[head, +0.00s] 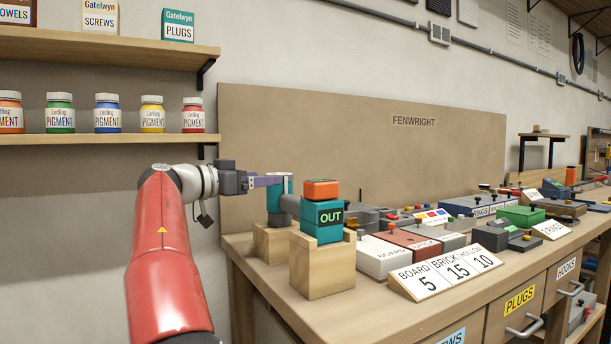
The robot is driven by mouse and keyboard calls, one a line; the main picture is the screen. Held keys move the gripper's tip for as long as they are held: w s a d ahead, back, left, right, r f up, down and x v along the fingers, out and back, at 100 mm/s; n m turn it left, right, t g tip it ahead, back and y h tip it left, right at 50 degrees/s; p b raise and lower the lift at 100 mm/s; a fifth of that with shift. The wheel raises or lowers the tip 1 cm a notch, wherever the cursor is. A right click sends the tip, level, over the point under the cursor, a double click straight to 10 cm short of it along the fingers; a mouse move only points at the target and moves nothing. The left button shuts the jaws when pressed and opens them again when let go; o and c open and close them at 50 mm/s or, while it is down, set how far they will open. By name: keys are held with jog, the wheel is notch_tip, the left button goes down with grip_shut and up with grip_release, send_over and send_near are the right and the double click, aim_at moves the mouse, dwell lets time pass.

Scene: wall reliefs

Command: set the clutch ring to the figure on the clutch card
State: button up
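A teal block with an orange top (321,189) and the word OUT sits in a pale wooden stand (322,268) at the near left of the bench. A dark grey cylinder (289,206) joins it to an upright teal piece (273,198); which part is the clutch ring I cannot tell. My gripper (274,180) reaches in from the left, its purple fingers at the upper teal piece. Whether they touch it, or are open or shut, I cannot make out. A sloped white card (444,276) reads BOARD 5, BRICK 15, HOLLOW 10.
Further right the bench is crowded with small devices. A FENWRIGHT back panel (350,140) rises behind.

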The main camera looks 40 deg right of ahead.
aim_at(286, 176)
jog(key=d, duration=0.3)
jog(key=d+p, duration=0.1)
jog(key=d, duration=0.2)
jog(key=shift+s+d+r, duration=0.2)
jog(key=shift+d, duration=0.05)
jog(key=shift+d+f+p, duration=0.1)
jog(key=shift+d+p, duration=0.25)
jog(key=shift+d, duration=0.35)
jog(key=c, duration=1)
jog(key=shift+f+t+b, duration=0.1)
jog(key=shift+t+b, duration=0.2)
jog(key=shift+b, duration=0.15)
